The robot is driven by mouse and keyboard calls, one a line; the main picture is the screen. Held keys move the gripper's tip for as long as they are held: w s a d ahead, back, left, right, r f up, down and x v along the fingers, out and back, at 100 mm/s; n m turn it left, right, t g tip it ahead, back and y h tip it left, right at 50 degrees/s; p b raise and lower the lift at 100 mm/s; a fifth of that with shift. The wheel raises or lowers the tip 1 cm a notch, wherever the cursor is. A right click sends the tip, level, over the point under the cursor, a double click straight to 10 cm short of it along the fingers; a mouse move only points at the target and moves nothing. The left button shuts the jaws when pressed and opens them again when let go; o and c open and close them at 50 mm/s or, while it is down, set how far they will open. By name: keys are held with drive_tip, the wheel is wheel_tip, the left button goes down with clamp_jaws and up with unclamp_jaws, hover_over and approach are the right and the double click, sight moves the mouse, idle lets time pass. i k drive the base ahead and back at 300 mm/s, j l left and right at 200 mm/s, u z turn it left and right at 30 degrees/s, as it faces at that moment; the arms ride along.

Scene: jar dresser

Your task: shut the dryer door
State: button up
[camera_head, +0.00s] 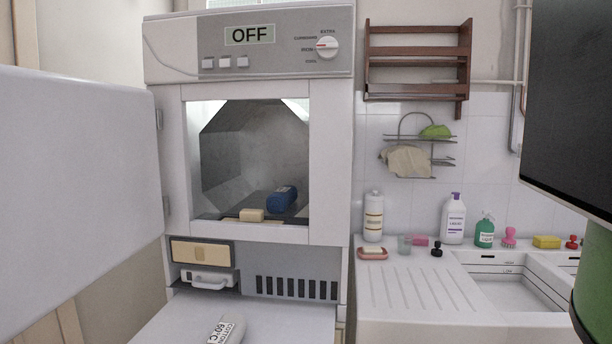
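The dryer (335,170) is a white and grey machine with a panel reading OFF. Its door (80,190) is a large white slab, hinged on the left of the opening and swung wide open toward me, filling the left of the view. Inside the lit drum (230,160) lie a blue rolled or cylindrical item (282,198) and a small cream block (251,215). My gripper is not in view.
A white surface (180,318) below the dryer bears a grey item labelled COTTON 60°C (226,330). A sink counter (400,290) with several bottles stands at right. A dark panel with a green part (575,110) blocks the right edge.

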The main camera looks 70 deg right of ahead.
sight(82, 194)
drive_tip(key=z, duration=1.45)
drive_tip(key=u, duration=1.35)
drive_tip(key=i+j+u, duration=0.2)
drive_tip(key=i+u, duration=0.2)
drive_tip(key=i, duration=0.25)
drive_tip(key=j, duration=0.1)
